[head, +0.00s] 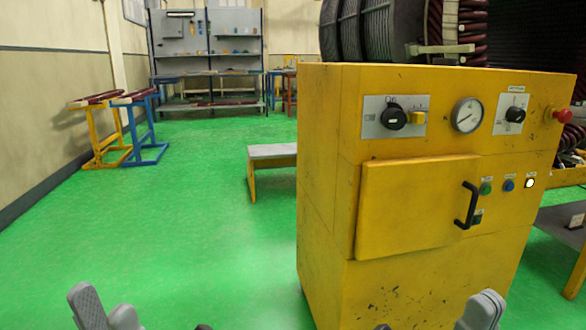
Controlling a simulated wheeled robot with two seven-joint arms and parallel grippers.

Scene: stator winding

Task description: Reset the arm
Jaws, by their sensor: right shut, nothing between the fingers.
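My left gripper (105,311) shows at the bottom left edge of the head view. Its two grey fingertips stand apart with nothing visible between them. My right gripper (482,310) shows at the bottom right, in front of the yellow cabinet's lower part. Its grey fingers are together and hold nothing. The rest of both arms is mostly below the picture edge. I cannot tell how far the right gripper is from the cabinet.
A yellow control cabinet (420,285) with a black door handle (467,206), knobs and a gauge (467,115) stands close at right. Coiled windings (365,30) rise behind it. A low bench (271,152) and blue and yellow stands (148,140) are further back. Green floor (190,230) at left is clear.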

